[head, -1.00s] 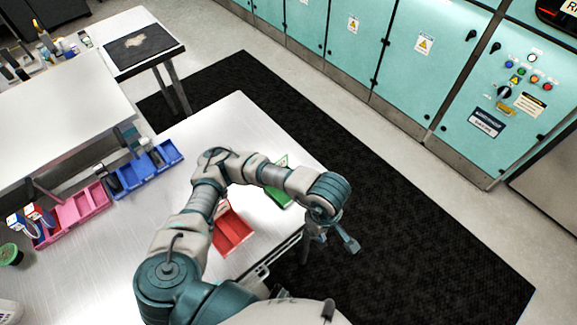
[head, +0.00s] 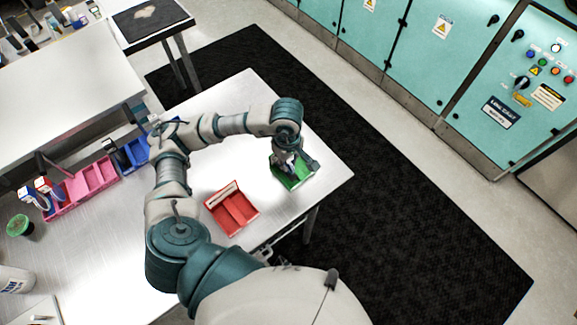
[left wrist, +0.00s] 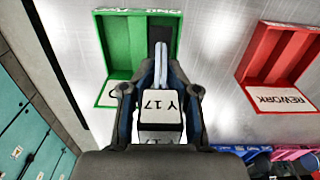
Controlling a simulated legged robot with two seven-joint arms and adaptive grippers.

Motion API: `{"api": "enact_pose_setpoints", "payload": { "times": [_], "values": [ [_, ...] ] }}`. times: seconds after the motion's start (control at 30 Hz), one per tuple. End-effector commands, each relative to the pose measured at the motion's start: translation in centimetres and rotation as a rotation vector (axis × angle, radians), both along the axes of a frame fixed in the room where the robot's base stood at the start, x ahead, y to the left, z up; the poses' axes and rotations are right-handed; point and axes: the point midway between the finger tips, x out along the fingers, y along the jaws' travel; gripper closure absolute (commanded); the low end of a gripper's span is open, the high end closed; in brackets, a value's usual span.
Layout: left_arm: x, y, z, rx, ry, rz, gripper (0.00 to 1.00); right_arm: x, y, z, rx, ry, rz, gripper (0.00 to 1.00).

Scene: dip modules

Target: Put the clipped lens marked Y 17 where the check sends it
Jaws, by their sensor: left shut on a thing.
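The lens marked Y 17 (left wrist: 161,104) shows its white tag in the left wrist view, with a pale blue-grey part standing behind it. My left gripper (head: 293,163) is shut on it. It is over the green tray (left wrist: 122,54), which sits near the table's right corner in the head view (head: 304,180). The gap between lens and tray is hard to judge. The red tray (head: 240,219), with a REWORK label (left wrist: 276,99), lies to the left of the green one in the head view. The green tray's label is partly hidden. My right gripper is not in view.
Pink bins (head: 75,194) and a blue bin (head: 131,154) line the table's left side, with blue-and-white tagged items at the pink ones. A green-topped cup (head: 19,225) stands further left. Bare table surrounds both trays. Teal cabinets (head: 420,50) stand beyond the dark mat.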

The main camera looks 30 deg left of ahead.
Motion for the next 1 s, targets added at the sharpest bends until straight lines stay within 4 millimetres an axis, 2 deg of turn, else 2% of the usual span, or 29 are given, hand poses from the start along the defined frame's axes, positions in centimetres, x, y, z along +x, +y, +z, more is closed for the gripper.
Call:
{"api": "enact_pose_setpoints", "payload": {
  "times": [0.23,0.47,0.8,0.83,0.93,1.0],
  "values": [
    [-0.1,-0.2,-3.2,0.002,0.005,0.0,1.0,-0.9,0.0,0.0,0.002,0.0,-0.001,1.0],
    [0.0,-0.5,-3.2,0.005,0.002,0.0,1.0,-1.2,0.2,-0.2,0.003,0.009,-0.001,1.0],
    [0.0,-0.2,-3.6,0.002,0.002,0.0,1.0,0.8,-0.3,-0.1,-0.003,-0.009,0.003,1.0],
    [0.0,-0.2,-3.6,0.002,0.003,0.0,0.73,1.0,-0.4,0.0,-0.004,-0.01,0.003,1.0],
    [0.0,-0.1,-3.6,0.001,0.002,0.0,0.48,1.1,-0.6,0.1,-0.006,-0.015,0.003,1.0],
    [0.0,-0.2,-3.6,0.001,0.002,0.0,0.44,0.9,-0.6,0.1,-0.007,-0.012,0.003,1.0]
  ]
}}
